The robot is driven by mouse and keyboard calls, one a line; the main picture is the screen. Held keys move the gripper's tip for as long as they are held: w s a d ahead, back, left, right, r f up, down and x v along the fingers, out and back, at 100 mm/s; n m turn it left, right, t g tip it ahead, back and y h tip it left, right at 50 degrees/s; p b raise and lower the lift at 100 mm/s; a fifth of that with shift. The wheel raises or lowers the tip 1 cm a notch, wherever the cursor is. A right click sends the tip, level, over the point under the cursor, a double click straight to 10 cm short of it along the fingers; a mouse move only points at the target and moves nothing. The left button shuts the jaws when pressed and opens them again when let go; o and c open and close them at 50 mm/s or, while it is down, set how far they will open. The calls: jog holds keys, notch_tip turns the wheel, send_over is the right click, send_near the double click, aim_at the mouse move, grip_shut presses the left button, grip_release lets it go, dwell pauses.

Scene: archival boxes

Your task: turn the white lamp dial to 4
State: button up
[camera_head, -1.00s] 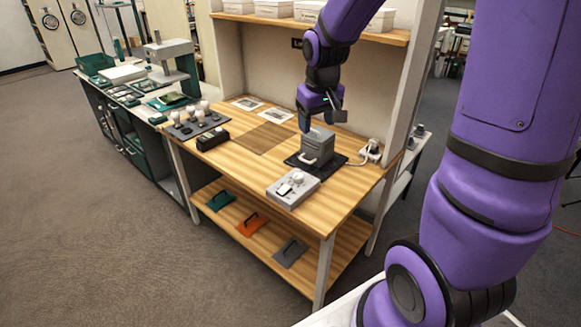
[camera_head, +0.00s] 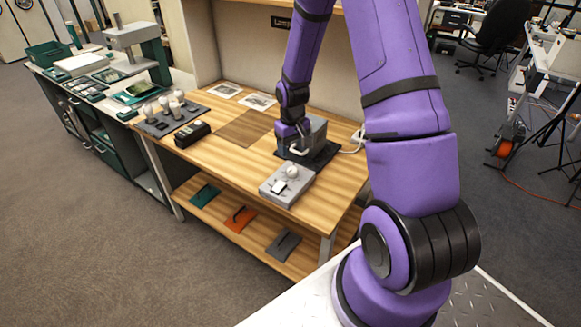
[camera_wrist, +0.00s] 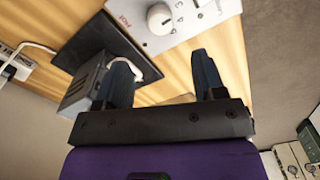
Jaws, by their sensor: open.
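The white lamp dial (camera_head: 292,170) is a round knob on top of a light grey control box (camera_head: 270,190), near the front edge of the wooden bench. A white switch sits beside the knob. In the wrist view the dial (camera_wrist: 160,19) shows at the top, with tick marks and numbers around it that are too small to read surely. My gripper (camera_wrist: 163,75) is open with nothing between its fingers. In the head view my gripper (camera_head: 288,150) is low over the bench, behind the dial and apart from it.
A dark grey box (camera_head: 318,128) on a black mat (camera_head: 322,160) stands close beside my gripper, partly hidden by it. A white cable (camera_head: 352,147) runs behind. A bulb tray (camera_head: 188,108) and a black device (camera_head: 193,134) stand left. The bench middle is clear.

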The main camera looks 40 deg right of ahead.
aim_at(292, 169)
notch_tip(292, 169, down, 9)
jog(key=shift+f, duration=0.2)
dwell(0.4)
jog(key=c, duration=0.9)
